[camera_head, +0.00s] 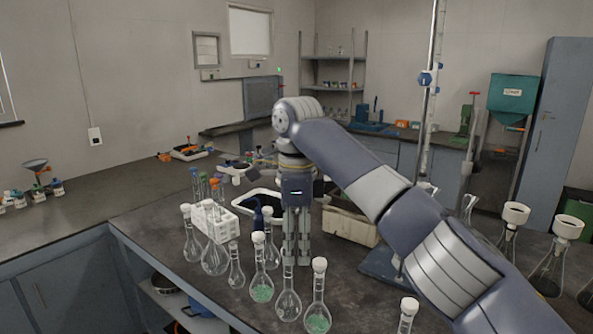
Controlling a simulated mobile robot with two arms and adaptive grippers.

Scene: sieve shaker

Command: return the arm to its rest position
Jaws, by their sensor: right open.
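My right arm (370,180) reaches in from the lower right across the dark bench (150,222). My right gripper (297,255) points straight down over the bench, its fingers just behind the front flasks. It is open, and I see nothing held in it. Its tips are partly hidden by a clear flask (289,303). My left gripper is not in view.
Several stoppered flasks stand close around the gripper, two with green contents (262,292) (317,322). A white tube rack (214,222) stands to the left. A white-rimmed tray (250,200) and a beige box (350,228) lie behind.

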